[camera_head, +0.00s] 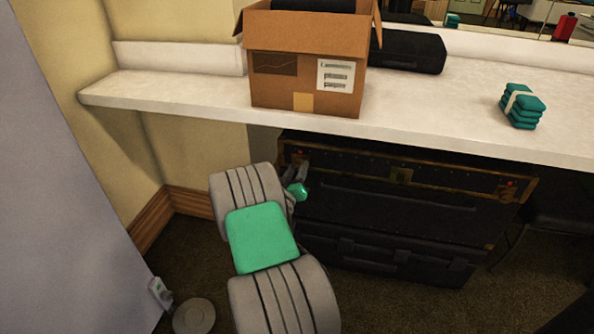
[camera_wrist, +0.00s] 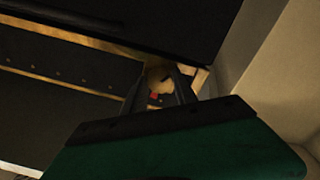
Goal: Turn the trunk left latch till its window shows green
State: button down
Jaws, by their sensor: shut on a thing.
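The black trunk (camera_head: 390,205) with brass edging stands under the counter. Its left latch (camera_head: 300,153) is at the trunk's upper left corner and shows a red spot. In the wrist view the left latch (camera_wrist: 156,86) is a brass piece between my fingers, with its window (camera_wrist: 155,96) showing red. My gripper (camera_head: 297,173) reaches the trunk's upper left corner, and its two dark fingers are shut on the left latch, one on each side. The fingers and my wrist hide part of the latch. The right latch (camera_head: 508,184) also shows red.
The white counter (camera_head: 440,110) overhangs the trunk. On it are an open cardboard box (camera_head: 285,85), a black case (camera_head: 410,50) and a strapped teal stack (camera_head: 522,105). A wall and wooden baseboard (camera_head: 150,220) are close at left. A chair (camera_head: 550,225) is at right.

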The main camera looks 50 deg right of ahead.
jog(key=n+p, duration=0.1)
jog(key=n, duration=0.5)
jog(key=shift+f+n, duration=0.1)
jog(key=shift+n, duration=0.3)
dwell(0.3)
jog(key=c, duration=1)
grip_release()
jog(key=shift+o, duration=0.2)
jog(key=v, duration=0.8)
jog(key=shift+p, duration=0.35)
jog(key=shift+d, duration=0.1)
